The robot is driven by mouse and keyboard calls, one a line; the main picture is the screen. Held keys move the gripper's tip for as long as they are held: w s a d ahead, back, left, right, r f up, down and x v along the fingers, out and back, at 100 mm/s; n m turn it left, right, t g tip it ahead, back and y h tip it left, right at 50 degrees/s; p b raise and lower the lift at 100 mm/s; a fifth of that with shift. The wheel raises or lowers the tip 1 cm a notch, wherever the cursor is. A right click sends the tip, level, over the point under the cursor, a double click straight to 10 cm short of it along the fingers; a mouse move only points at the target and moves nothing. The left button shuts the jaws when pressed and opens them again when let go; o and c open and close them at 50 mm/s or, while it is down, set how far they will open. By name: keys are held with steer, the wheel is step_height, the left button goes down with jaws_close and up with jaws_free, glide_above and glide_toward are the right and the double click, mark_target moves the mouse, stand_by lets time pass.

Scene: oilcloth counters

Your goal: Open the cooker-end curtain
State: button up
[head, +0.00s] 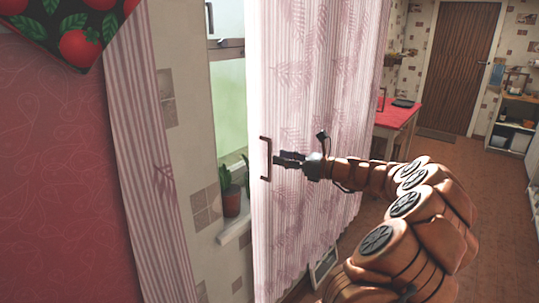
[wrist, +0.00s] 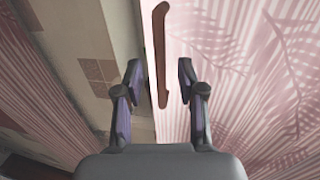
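A pale pink curtain (head: 318,70) with a leaf pattern hangs in the middle of the head view. It also shows in the wrist view (wrist: 235,50). A brown upright handle (head: 265,175) is on its left edge; in the wrist view the handle (wrist: 161,40) lies in line with the gap between the fingers. My gripper (head: 278,158) is just right of the handle in the head view. In the wrist view my gripper (wrist: 160,70) has its fingers apart, one on each side of the handle's line. I cannot tell whether they touch it.
A narrow pink curtain strip (head: 146,150) hangs at the left beside a tiled wall (head: 185,100). A window (head: 230,100) and a potted plant (head: 231,200) on the sill show left of the handle. A red table (head: 398,117) stands behind. Floor (head: 440,150) is free toward the door.

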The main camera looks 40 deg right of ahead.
steer(key=shift+p+x, duration=0.45)
steer(key=shift+x, duration=2.1)
steer(key=shift+c, duration=0.2)
jaws_close()
